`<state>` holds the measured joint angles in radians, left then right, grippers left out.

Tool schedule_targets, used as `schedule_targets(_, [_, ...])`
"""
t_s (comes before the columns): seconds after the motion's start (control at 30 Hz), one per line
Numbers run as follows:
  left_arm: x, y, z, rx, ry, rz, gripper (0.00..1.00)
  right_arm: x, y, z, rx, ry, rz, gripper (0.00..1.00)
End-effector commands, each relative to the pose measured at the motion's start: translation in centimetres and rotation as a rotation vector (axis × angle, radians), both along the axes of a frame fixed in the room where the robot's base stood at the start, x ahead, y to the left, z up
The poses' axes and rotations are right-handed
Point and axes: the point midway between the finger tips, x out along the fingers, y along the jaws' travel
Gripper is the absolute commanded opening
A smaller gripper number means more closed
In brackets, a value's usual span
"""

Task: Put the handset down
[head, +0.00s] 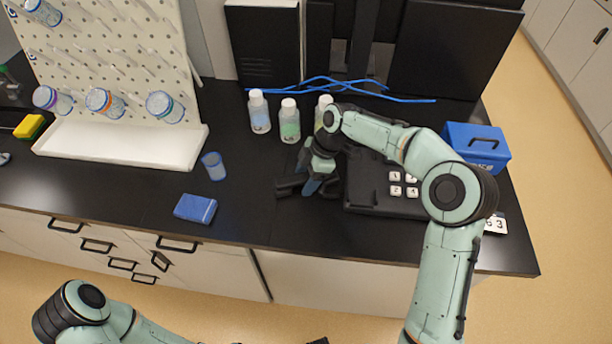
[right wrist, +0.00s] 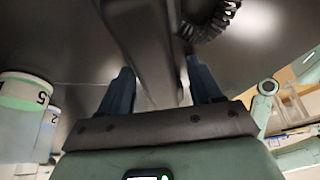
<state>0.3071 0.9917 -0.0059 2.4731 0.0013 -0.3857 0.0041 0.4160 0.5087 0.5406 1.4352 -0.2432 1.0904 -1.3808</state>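My right gripper (head: 318,182) is at the left end of the black telephone base (head: 362,200), which has white keys. It is shut on the dark handset (head: 288,187), which sticks out to the left of the fingers, beyond the base. In the right wrist view the handset (right wrist: 145,45) runs between the two blue fingers of my right gripper (right wrist: 160,75), and a coiled cord (right wrist: 212,22) shows beside it. My forearm covers part of the base, including its back. Of my left gripper, at most a dark tip (head: 318,341) shows at the bottom edge.
Several capped bottles (head: 289,122) stand behind the gripper. A blue box (head: 476,147) is right of the phone. A blue cup (head: 213,166) and blue block (head: 196,208) are to the left. The counter between block and handset is bare; its front edge is close.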

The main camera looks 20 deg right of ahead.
Motion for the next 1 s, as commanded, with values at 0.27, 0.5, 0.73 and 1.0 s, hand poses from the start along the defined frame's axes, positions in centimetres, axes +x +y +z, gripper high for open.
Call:
schedule_targets(0.27, [0.0,0.0,0.1,0.0,0.0,0.0,0.43,0.0,0.0,0.1,0.0,-0.001,0.0,0.66])
schedule_targets(0.5, [0.3,0.0,0.5,0.0,-0.003,0.0,0.43,0.0,-0.9,2.6,-0.002,-0.005,-0.002,0.66])
schedule_targets(0.73, [0.8,0.0,1.2,0.0,-0.009,0.0,0.43,-0.2,-2.8,7.3,-0.002,-0.005,-0.002,0.66])
schedule_targets(1.0, [1.3,0.0,2.0,0.0,-0.015,0.0,0.43,-0.4,-4.3,10.9,0.0,-0.002,-0.001,0.66])
